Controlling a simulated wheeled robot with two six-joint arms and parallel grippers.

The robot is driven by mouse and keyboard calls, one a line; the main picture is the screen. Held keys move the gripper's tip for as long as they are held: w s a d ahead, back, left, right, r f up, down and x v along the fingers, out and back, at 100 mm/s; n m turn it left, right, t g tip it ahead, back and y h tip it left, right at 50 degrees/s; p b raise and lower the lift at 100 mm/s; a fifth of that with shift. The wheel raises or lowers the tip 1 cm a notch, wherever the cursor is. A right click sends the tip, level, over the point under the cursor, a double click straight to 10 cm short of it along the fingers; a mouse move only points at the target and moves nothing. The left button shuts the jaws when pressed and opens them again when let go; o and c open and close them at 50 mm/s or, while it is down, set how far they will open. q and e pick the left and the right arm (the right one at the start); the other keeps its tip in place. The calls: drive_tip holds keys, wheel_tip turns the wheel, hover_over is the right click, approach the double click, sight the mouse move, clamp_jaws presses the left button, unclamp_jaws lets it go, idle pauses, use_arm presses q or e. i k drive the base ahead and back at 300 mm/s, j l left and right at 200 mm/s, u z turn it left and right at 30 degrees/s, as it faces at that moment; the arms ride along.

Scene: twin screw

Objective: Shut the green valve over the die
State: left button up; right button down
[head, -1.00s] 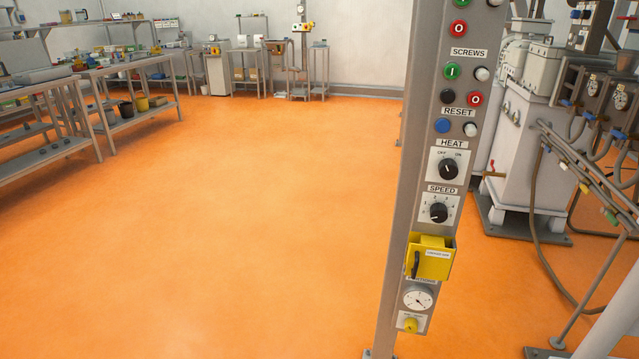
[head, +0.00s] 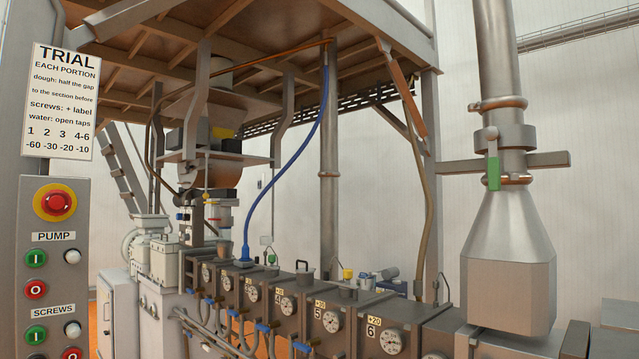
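A green valve handle (head: 494,173) hangs upright on the steel pipe at the right of the head view. It sits just above a flared metal hood (head: 508,262), beside a horizontal grey bracket. The die itself cannot be made out; the hood and the machine's right end stand where the barrel ends. Neither of my grippers is in view.
A long machine barrel with numbered gauges (head: 393,341) runs across the bottom. A control post with an emergency stop (head: 55,202) and a trial sign (head: 62,101) stands close at left. A platform (head: 270,40) is overhead.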

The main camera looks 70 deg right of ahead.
sight(493, 134)
drive_tip(key=z, duration=3)
